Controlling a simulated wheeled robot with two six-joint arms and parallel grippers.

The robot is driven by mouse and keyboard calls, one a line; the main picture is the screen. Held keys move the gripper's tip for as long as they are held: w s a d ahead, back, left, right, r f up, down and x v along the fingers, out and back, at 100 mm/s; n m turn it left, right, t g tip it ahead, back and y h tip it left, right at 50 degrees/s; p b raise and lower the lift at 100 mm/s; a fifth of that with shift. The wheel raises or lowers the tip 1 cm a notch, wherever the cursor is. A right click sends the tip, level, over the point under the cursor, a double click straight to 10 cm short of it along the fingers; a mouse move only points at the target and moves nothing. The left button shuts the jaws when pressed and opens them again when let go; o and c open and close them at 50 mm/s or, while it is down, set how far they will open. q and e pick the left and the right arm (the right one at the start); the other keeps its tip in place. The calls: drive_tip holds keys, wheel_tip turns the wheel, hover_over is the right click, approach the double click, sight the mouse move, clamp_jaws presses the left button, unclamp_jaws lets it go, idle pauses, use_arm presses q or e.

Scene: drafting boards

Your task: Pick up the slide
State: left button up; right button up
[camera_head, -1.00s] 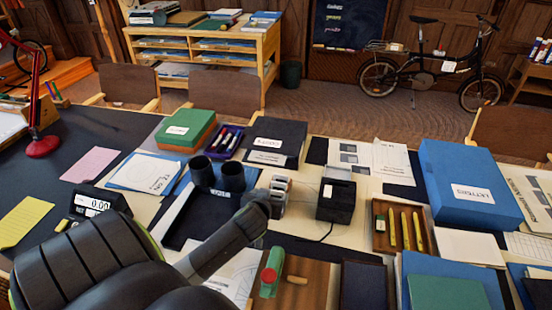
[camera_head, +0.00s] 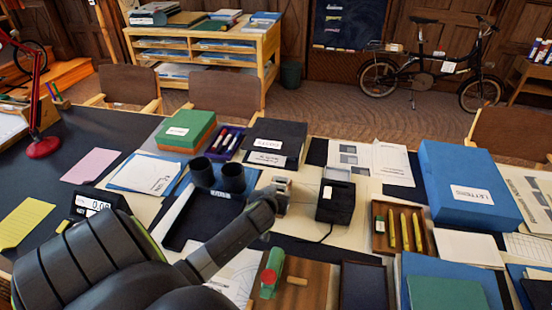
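I cannot pick out the slide for certain. A small black box-shaped device (camera_head: 336,203) with a cord stands mid-table, with a small pale piece (camera_head: 327,192) on its near left side. I cannot tell whether that piece is the slide. My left arm crosses from the lower left, its wrist end just left of the black device. Greyish parts at its end, seemingly my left gripper (camera_head: 282,194), show beside the device, apart from it. The wrist hides most of them, so the opening and anything held cannot be seen. My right gripper is not in view.
Two black cylinders (camera_head: 232,178) stand behind the wrist. A wooden tray (camera_head: 379,245) with yellow markers and a blue letters box (camera_head: 470,178) are to the right. A green-and-red tool (camera_head: 271,275) lies in front on a wooden board. The table is crowded.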

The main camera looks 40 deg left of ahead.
use_arm(q)
drive_tip(key=c, duration=0.6)
